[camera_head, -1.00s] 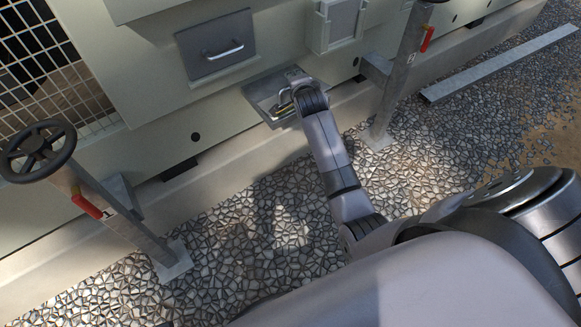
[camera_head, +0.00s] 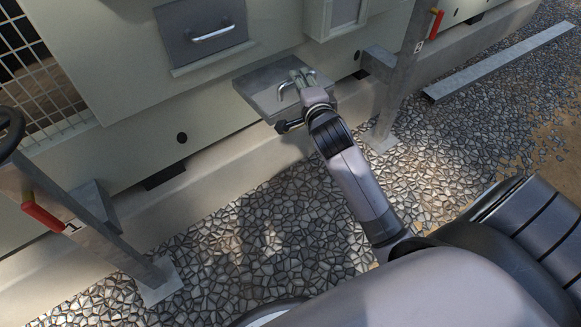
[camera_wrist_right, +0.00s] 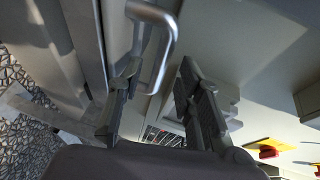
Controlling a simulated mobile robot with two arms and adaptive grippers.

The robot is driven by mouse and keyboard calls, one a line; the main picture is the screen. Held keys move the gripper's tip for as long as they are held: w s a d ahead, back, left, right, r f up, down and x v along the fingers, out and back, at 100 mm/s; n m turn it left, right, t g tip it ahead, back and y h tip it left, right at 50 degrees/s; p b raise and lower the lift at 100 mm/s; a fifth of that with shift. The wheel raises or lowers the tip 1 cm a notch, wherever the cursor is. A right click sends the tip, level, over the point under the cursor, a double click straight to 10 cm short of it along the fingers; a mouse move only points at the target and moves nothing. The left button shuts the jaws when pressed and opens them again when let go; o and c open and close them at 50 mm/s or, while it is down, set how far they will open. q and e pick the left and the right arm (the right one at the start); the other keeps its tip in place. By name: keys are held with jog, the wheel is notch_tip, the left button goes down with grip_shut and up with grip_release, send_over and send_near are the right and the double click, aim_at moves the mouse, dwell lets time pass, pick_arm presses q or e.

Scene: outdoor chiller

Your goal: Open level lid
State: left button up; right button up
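A grey rectangular lid (camera_head: 258,82) with a bent metal handle (camera_head: 284,90) is low on the pale cabinet wall. It looks like a plate sticking out from the wall; its exact tilt is hard to tell. My right gripper (camera_head: 301,77) is at the lid's right part, beside the handle, and partly covers it. In the right wrist view the gripper (camera_wrist_right: 158,82) has its two fingers spread apart, with a metal handle (camera_wrist_right: 172,42) reaching between them near the left finger. Whether they touch cannot be told. My left gripper is not in view.
A second grey panel (camera_head: 200,30) with its own handle is above on the cabinet. Metal posts with red levers stand left (camera_head: 42,215) and right (camera_head: 432,32). A wire grille (camera_head: 35,75) is at the upper left. Gravel (camera_head: 260,225) covers the ground.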

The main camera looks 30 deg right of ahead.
jog(key=p+v, duration=0.4)
jog(key=v, duration=0.9)
jog(key=s+a+f+n+g+y+p, duration=0.1)
jog(key=a+f+n+p, duration=0.3)
jog(key=f, duration=0.4)
jog(key=s+a+f+n+g+y+p, duration=0.2)
jog(key=a+f+n+g+y+p, duration=0.1)
jog(key=f+n+p, duration=0.3)
jog(key=shift+s+a+f+g+p, duration=0.2)
jog(key=shift+a+f+g+p, duration=0.3)
jog(key=shift+a+f+p, duration=0.9)
jog(key=shift+d+r+p, duration=0.3)
jog(key=shift+d+p, duration=0.1)
jog(key=shift+d, duration=0.25)
